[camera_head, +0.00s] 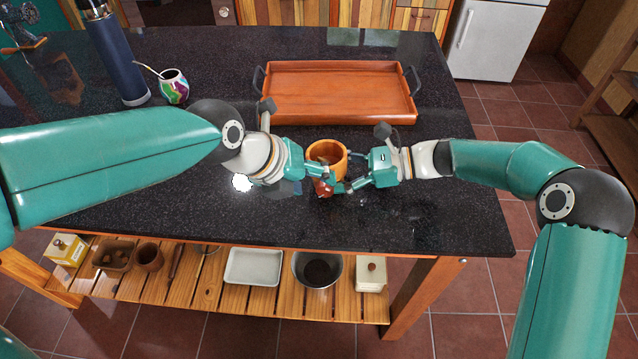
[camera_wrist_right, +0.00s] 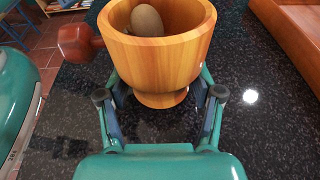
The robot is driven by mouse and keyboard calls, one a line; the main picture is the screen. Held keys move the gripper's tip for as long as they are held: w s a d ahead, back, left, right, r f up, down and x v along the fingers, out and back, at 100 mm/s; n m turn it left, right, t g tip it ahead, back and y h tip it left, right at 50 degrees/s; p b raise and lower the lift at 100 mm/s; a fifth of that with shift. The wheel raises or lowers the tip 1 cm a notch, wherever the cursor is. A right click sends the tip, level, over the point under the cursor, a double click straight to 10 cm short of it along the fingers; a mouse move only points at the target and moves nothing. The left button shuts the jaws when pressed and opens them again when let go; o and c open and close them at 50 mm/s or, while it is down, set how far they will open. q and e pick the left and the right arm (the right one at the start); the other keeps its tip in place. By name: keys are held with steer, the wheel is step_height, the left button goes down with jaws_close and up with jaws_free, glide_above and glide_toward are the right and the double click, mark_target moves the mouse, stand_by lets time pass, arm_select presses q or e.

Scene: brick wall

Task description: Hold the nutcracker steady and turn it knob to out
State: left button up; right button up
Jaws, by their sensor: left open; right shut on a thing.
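The nutcracker (camera_head: 327,150) is an orange wooden cup on the dark counter; it stands upright. In the right wrist view the nutcracker (camera_wrist_right: 160,55) has a narrow stem and a wide foot, and a pale nut (camera_wrist_right: 147,20) lies inside. Its reddish-brown knob (camera_wrist_right: 78,42) sticks out to the left there; in the head view the knob (camera_head: 322,188) faces the near side. My right gripper (camera_head: 348,172) is shut on the nutcracker's lower part, one finger on each side. My left gripper (camera_head: 322,177) is open close to the knob; its fingertips partly overlap it, and contact is unclear.
An orange tray (camera_head: 340,118) with dark handles lies behind the nutcracker. A dark blue flask (camera_head: 115,60) and a colourful mate cup (camera_head: 173,90) stand at the back left. The counter's front is clear. A slatted shelf below holds several containers.

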arm_select(q)
steer(key=v, duration=0.7)
steer(key=shift+s+a+r, duration=0.15)
steer(key=shift+s, duration=0.05)
